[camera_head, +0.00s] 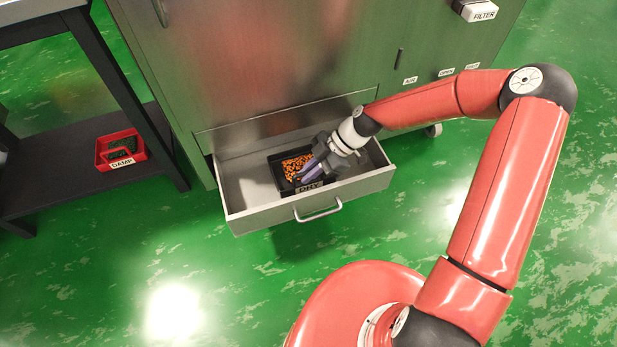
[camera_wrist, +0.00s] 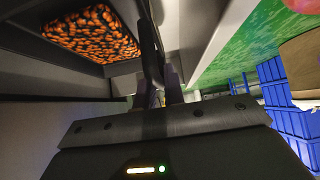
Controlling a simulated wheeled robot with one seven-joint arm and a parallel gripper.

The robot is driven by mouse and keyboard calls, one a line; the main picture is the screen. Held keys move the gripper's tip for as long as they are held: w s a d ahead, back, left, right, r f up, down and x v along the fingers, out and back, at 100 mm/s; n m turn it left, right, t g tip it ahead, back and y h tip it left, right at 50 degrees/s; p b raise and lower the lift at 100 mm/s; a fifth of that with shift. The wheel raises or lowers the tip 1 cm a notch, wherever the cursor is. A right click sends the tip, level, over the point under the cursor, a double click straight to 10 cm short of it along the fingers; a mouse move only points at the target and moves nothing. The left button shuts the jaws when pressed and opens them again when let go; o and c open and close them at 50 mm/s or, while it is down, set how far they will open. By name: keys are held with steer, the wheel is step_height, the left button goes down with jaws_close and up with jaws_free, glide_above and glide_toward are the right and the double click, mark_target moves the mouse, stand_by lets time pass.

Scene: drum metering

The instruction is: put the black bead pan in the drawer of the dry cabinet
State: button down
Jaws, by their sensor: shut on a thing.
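The black bead pan (camera_head: 274,164), filled with orange and dark beads, is inside the open drawer (camera_head: 240,190) of the dry cabinet (camera_head: 260,60). A label on its front is partly readable. My gripper (camera_head: 312,172) reaches down into the drawer at the pan's right side and is shut on the pan's edge. In the wrist view the beads (camera_wrist: 92,33) fill the upper left, beside the fingers of my gripper (camera_wrist: 168,92). Whether the pan rests fully on the drawer floor cannot be told.
The drawer's handle (camera_head: 318,212) faces the front. At left, a dark rack (camera_head: 60,190) holds a red pan labelled DAMP (camera_head: 121,165) with dark green beads. A FILTER box (camera_head: 475,10) sits on the cabinet at upper right. Green floor in front is clear. Blue crates (camera_wrist: 285,110) show in the wrist view.

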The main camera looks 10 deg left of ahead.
step_height(320, 180, down, 3)
steer(key=shift+r, duration=0.1)
steer(key=c, duration=1.5)
jaws_free()
